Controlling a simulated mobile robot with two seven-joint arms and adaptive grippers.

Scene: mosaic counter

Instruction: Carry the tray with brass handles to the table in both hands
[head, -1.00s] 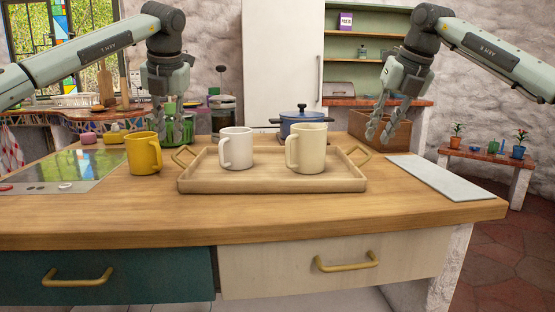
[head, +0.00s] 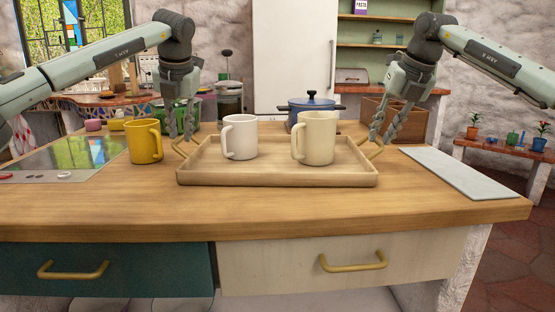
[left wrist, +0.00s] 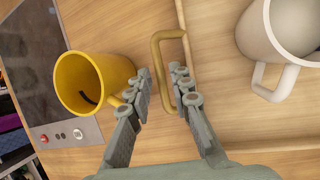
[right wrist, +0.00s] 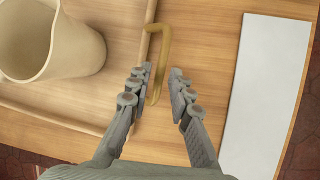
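The wooden tray (head: 275,178) lies on the counter with a white mug (head: 240,138) and a larger cream mug (head: 315,140) on it. Its left brass handle (left wrist: 157,68) runs between the open fingers of my left gripper (left wrist: 163,82), nearer the right finger. Its right brass handle (right wrist: 160,62) lies between the open fingers of my right gripper (right wrist: 160,80), nearer the left finger. In the head view my left gripper (head: 180,137) and my right gripper (head: 385,138) are at the tray's two ends, fingers pointing down. Neither is closed on a handle. The destination table cannot be told for certain.
A yellow mug (head: 144,142) stands close to my left gripper. A grey board (head: 458,172) lies right of the tray. Behind are a blue pot (head: 312,108) and a wooden crate (head: 405,122). A low bench (head: 500,153) with plants stands at the right.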

